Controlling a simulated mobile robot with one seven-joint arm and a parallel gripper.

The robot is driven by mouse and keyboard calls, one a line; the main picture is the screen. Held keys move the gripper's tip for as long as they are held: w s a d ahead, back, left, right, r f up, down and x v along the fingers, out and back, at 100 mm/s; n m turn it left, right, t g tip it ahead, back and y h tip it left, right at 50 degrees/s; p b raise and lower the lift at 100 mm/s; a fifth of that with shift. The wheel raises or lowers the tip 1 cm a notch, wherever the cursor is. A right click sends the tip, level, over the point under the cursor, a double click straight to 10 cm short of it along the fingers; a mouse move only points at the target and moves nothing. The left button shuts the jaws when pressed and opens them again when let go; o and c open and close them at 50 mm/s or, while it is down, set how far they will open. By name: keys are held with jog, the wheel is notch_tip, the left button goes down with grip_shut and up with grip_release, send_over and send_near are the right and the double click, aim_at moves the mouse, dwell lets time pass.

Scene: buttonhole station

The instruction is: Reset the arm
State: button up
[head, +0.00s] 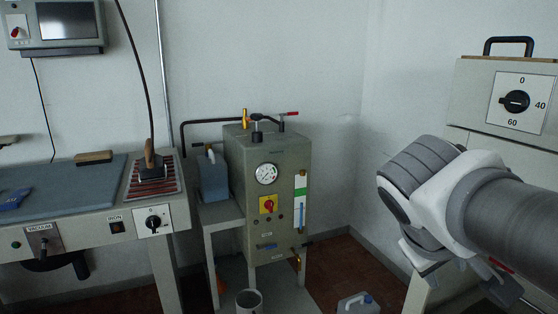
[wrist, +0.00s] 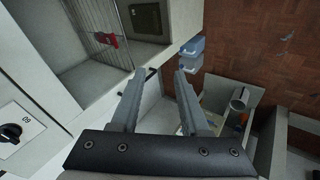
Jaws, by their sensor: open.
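My gripper (wrist: 158,98) is open and empty in the wrist view, its two grey fingers apart with floor and white furniture below them. In the head view my arm reaches in from the right edge, in front of a grey cabinet with a dial (head: 515,101). The gripper fingers are mostly hidden behind my wrist in that view. The dial has a black knob and the marks 0, 40 and 60. Part of a similar dial (wrist: 12,140) shows at the left edge of the wrist view.
A grey boiler unit (head: 240,160) with a gauge and a red switch stands in the middle. An ironing table (head: 95,222) with an iron (head: 151,168) is at the left. A grey canister (head: 357,304) and a white bucket (head: 249,302) stand low in front. Brown floor shows between the boiler and cabinet.

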jog(key=s+a+f+m+t+y, duration=0.1)
jog(key=s+a+f+m+y, duration=0.1)
jog(key=s+a+f+y, duration=0.6)
notch_tip(320, 180, up, 23)
jog(key=w+a+h+p, duration=0.1)
jog(key=w+p, duration=0.1)
jog(key=p, duration=2)
jog(key=shift+w+a+r+m+h, duration=0.2)
jog(key=shift+a+m+h, duration=0.1)
jog(key=shift+h, duration=0.1)
